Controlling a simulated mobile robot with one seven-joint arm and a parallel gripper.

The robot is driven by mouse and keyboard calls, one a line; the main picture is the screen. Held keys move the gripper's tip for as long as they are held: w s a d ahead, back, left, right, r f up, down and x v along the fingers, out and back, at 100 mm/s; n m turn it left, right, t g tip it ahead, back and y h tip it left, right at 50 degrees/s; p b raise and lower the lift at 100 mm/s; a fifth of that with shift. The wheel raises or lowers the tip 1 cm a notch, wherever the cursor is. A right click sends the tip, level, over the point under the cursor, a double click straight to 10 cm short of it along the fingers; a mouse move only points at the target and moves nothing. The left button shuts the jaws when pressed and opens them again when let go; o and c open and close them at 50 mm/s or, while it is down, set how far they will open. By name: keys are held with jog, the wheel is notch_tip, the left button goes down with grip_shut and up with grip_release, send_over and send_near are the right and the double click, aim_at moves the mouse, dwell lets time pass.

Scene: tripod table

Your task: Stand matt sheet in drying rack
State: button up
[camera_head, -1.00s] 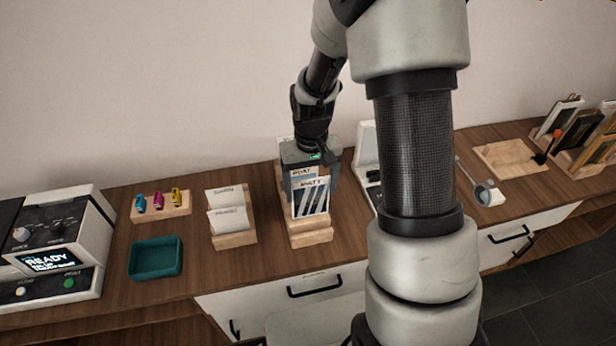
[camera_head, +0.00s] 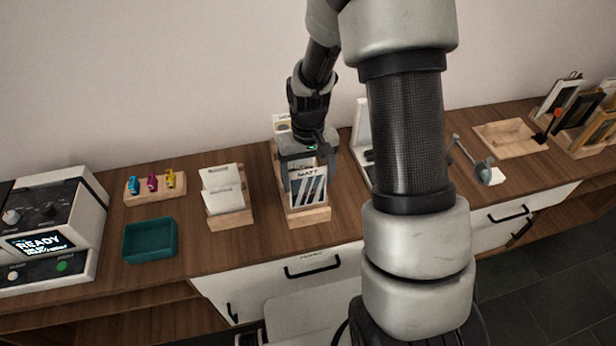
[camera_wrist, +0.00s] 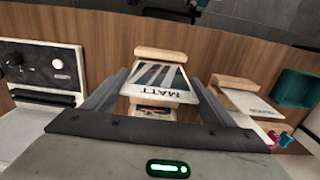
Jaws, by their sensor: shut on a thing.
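The matt sheet (camera_head: 308,185) is a white card with dark blue stripes and the word MATT. It stands in the front part of a wooden rack (camera_head: 309,217) at mid-counter. In the wrist view the sheet (camera_wrist: 155,76) lies between the two grey fingers of my gripper (camera_wrist: 162,98), with a wooden block beyond its lower edge. My gripper, also in the head view (camera_head: 308,172), is shut on the sheet's sides. Whether the sheet's lower edge rests in a slot is hidden. Another card (camera_head: 281,122) stands behind my gripper.
Left of the rack are a wooden holder (camera_head: 231,217) with two white cards, a teal tray (camera_head: 150,240) and a machine reading READY (camera_head: 50,225). A white device (camera_head: 361,135) stands close to the right. Framed pieces (camera_head: 575,125) stand far right.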

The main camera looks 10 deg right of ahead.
aim_at(308, 171)
jog(key=shift+f, duration=0.2)
jog(key=shift+f+b, duration=2)
jog(key=shift+f, duration=0.35)
jog(key=o, duration=1.2)
jog(key=shift+r+p, duration=3)
jog(key=shift+r, duration=1.5)
